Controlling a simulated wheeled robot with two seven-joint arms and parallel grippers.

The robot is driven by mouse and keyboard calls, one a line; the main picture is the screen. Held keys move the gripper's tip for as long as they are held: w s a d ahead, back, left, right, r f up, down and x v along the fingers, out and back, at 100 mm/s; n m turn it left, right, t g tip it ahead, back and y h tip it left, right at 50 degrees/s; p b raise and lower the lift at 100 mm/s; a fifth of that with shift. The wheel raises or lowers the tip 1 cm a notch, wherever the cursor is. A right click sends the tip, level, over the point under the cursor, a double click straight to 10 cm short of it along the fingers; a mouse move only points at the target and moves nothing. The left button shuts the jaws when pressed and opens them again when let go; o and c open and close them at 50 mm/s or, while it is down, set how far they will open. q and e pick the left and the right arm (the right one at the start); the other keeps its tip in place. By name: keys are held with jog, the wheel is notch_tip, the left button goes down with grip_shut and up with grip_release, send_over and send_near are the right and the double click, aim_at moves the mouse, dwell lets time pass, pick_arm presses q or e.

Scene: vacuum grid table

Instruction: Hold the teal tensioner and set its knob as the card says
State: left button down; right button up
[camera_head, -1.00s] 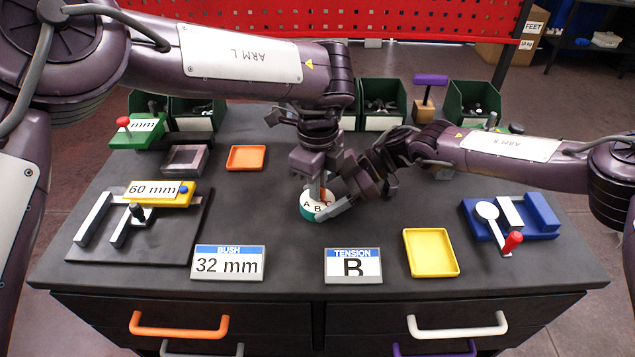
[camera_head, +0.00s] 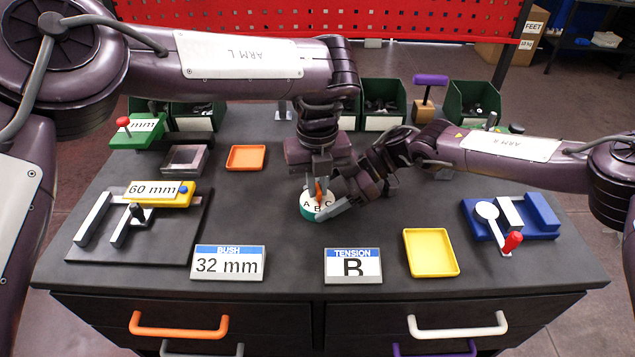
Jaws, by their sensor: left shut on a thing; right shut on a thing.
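The teal tensioner (camera_head: 309,213) stands on the dark table top near the middle. Its white face shows the letters A, B and C, with B in the middle. Its orange knob (camera_head: 318,188) is partly hidden by my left gripper. My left gripper (camera_head: 317,184) points down from above and is shut on the knob. My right gripper (camera_head: 337,203) reaches in from the right, low at the tensioner's side, and is shut on its body. Which letter the knob points to I cannot tell. The tension card (camera_head: 353,266) in front reads B.
A bush card (camera_head: 228,263) reading 32 mm stands front left. A yellow tray (camera_head: 431,253) lies front right, and an orange tray (camera_head: 247,158) lies behind left. A blue fixture with a red handle (camera_head: 541,215) is at the right. A 60 mm gauge fixture (camera_head: 160,194) is at the left.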

aim_at(317, 188)
pick_arm(q)
jog(key=shift+m, duration=1.1)
jog(key=c, duration=1.5)
grip_release()
notch_tip(317, 188, up, 12)
jog(key=shift+r, duration=0.1)
